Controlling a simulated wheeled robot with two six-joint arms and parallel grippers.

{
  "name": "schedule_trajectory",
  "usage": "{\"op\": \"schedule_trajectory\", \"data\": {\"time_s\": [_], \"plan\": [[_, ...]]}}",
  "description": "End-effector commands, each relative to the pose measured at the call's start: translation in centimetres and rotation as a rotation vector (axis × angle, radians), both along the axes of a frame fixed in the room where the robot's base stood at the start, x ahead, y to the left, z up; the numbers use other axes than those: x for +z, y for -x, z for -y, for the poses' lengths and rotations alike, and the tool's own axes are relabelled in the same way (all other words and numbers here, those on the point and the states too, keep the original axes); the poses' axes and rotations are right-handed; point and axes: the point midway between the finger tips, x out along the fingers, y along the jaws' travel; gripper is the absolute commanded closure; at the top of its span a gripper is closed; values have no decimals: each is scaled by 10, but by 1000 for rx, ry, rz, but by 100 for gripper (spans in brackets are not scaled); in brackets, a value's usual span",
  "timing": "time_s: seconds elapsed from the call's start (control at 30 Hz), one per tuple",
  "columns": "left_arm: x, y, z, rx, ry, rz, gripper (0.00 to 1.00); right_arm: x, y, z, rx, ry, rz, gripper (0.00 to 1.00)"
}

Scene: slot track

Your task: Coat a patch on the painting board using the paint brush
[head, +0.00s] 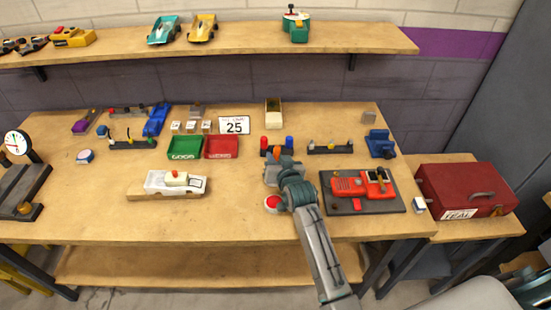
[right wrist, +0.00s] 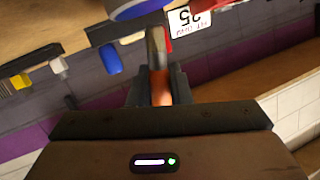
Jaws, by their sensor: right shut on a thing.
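My right gripper (head: 284,172) is over the middle of the bench, its arm coming up from the front. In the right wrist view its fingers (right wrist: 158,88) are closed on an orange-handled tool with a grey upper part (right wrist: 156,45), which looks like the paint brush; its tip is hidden. A wooden board (head: 140,194) lies left of the gripper, bearing a white car body (head: 158,184) with a dark outlined patch and a small red part on top. It appears to be the painting board. The gripper is apart from it. My left gripper is not in view.
Red and blue cylinders (head: 289,143) stand just behind the gripper. Green (head: 184,148) and red (head: 221,148) trays are behind the board. A dark plate (head: 335,206) with a red car lies right. A red button (head: 273,202) is near the gripper.

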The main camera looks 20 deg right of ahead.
Motion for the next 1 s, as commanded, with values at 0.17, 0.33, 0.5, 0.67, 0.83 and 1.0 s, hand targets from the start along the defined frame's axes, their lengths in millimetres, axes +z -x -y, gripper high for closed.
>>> {"op": "schedule_trajectory", "data": {"time_s": [0.17, 0.33, 0.5, 0.67, 0.83, 1.0], "plan": [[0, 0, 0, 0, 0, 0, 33, 0, 0, 0, 0, 0, 0, 100], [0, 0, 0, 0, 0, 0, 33, 0, 0, 0, 0, 0, 0, 100], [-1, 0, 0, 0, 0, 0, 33, -2, 0, 0, 0, 0, 0, 100], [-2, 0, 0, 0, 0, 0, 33, -4, 0, 0, 0, 0, 0, 100], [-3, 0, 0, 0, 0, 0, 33, -6, 0, 0, 0, 0, 0, 100], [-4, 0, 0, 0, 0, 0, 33, -8, 0, 0, 0, 0, 0, 100]]}}
